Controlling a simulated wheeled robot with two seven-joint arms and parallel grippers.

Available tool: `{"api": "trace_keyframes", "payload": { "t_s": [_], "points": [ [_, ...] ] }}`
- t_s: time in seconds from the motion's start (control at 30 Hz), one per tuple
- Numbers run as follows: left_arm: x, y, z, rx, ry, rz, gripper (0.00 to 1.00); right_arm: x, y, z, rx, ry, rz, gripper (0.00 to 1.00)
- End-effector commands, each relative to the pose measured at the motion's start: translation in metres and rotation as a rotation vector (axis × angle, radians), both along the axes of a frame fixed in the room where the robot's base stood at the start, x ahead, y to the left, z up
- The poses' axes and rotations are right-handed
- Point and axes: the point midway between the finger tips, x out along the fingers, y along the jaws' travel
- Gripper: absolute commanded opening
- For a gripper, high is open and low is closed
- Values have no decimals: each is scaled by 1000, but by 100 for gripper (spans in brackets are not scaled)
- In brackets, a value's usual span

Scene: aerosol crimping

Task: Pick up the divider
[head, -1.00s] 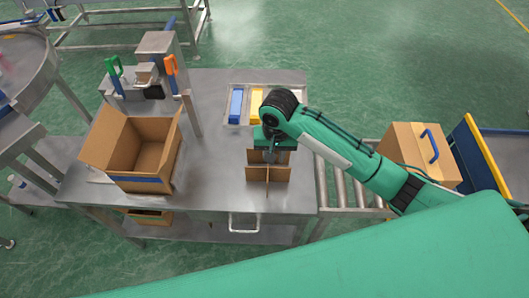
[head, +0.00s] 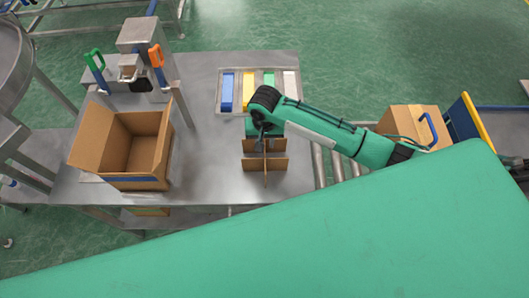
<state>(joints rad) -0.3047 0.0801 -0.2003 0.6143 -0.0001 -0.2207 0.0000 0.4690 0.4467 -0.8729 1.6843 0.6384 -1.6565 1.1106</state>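The divider (head: 265,165) is a brown cardboard piece of crossed panels. It stands upright on the metal table, right of the open carton. My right gripper (head: 260,143) points down at the divider's far side, at its upper edges. The fingers are small and partly hidden under the dark wrist, so I cannot tell whether they are closed on a panel. My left gripper is not in view.
The open carton (head: 128,150) stands left on the table (head: 215,170). A tray (head: 236,109) with blue, yellow, green and pale blocks lies behind my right wrist. A press with green and orange handles stands back left. A closed box (head: 405,122) is right.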

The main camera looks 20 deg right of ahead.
Motion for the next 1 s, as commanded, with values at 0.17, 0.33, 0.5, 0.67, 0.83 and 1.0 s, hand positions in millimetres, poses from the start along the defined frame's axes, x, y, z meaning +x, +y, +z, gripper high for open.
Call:
{"api": "trace_keyframes", "payload": {
  "t_s": [0.17, 0.33, 0.5, 0.67, 0.83, 1.0],
  "points": [
    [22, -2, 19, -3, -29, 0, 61, -3, 0, -20, -3, 4, -1, 29],
    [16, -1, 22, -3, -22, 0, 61, -2, 0, -42, -1, 2, 0, 29],
    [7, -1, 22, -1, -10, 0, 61, -2, 1, -48, 0, 0, 1, 29],
    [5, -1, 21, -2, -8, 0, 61, -2, 0, -48, -1, 0, 1, 25],
    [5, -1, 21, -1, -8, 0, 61, -2, 0, -48, -1, 0, 1, 0],
    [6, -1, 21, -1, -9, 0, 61, -2, 0, -48, -1, 0, 0, 0]
  ]
}}
